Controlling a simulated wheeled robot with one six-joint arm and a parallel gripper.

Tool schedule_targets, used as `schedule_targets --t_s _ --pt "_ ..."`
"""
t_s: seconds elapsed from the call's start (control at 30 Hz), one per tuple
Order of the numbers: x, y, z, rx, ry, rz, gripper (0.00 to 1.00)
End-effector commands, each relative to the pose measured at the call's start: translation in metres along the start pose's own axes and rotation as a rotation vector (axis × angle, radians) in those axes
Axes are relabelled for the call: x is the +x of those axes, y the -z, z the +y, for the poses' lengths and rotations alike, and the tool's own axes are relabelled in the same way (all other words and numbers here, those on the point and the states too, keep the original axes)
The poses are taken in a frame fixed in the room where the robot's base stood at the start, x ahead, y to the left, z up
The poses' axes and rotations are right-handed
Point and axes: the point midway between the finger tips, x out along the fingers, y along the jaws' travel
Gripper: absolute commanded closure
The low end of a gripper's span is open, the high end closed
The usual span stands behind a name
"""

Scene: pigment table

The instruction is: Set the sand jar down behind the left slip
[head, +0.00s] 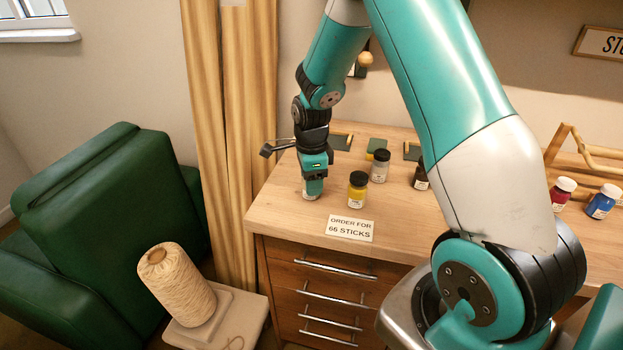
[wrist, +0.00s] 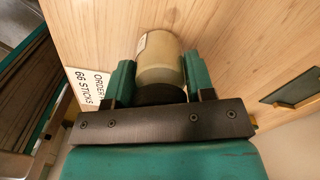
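My gripper (head: 313,188) points down over the left front of the wooden table. In the wrist view its two green fingers (wrist: 160,88) are closed against both sides of a beige jar with a dark lid, the sand jar (wrist: 160,60). In the head view only the jar's lower part (head: 310,196) shows below the fingers. I cannot tell whether its base touches the table. A dark green slip, the left slip (head: 342,141), lies behind and right of my gripper, partly hidden by the arm. A green slip also shows at the right in the wrist view (wrist: 291,88).
A yellow jar (head: 357,190) stands close right of my gripper, with a grey jar (head: 380,166) and dark jar (head: 421,177) beyond. Two more slips (head: 376,144) (head: 412,151) lie behind them. The order card (head: 346,227) lies at the front edge (head: 300,236).

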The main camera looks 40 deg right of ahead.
Motion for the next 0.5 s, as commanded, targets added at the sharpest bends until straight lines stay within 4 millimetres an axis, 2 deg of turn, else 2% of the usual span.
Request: schedule_targets --t_s 0.03,0.1,0.37,0.5 --pt "0.0004 0.0000 0.0000 0.000 0.000 0.000 0.42" --pt "0.0003 0.0000 0.0000 0.000 0.000 0.000 0.26" --pt "-0.0005 0.0000 0.0000 0.000 0.000 0.000 0.25" --pt "-0.0094 -0.0002 -0.0006 0.000 0.002 -0.001 0.25"
